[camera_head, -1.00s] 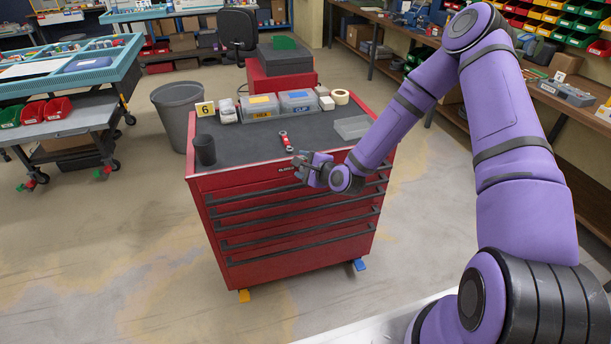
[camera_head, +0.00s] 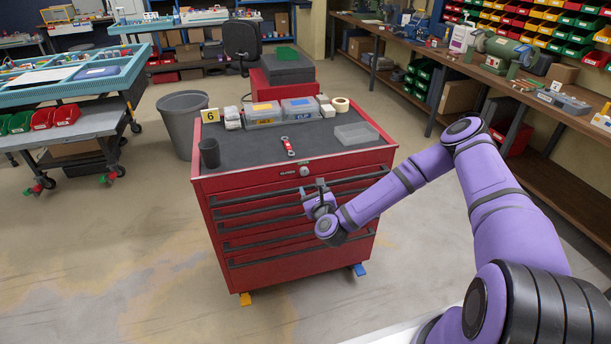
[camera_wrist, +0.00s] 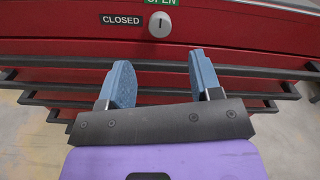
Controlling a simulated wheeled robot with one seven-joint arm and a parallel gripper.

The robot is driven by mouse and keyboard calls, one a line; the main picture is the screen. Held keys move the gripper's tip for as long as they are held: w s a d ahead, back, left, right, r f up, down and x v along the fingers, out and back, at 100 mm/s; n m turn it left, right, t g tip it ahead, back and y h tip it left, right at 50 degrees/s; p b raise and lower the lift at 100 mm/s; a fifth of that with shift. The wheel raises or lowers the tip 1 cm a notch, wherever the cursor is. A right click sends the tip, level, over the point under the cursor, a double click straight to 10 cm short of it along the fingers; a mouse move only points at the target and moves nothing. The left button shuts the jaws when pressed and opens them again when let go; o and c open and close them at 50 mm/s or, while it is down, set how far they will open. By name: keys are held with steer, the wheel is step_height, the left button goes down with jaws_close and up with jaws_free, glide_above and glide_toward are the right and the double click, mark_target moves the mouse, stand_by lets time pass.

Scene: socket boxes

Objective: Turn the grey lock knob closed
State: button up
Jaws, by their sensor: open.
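The grey lock knob (camera_wrist: 160,24) is on the top front panel of the red tool cabinet (camera_wrist: 235,32). Its mark looks upright, toward the green OPEN label (camera_wrist: 161,2). The black CLOSED label (camera_wrist: 121,20) is to its left. In the head view the knob (camera_head: 305,171) shows as a small light round spot. My gripper (camera_wrist: 160,82) is open and empty, its two blue-grey fingers apart. It is below the knob and apart from it, in front of the drawer handles. In the head view my gripper (camera_head: 320,187) is in front of the upper drawers.
Black drawer handles (camera_wrist: 60,75) stick out below the knob. A grey bin (camera_head: 184,122) stands at left. The floor in front is clear.

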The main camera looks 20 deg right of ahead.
mark_target(305, 172)
steer(key=w, duration=0.8)
steer(key=shift+w, duration=0.3)
steer(key=c, duration=0.9)
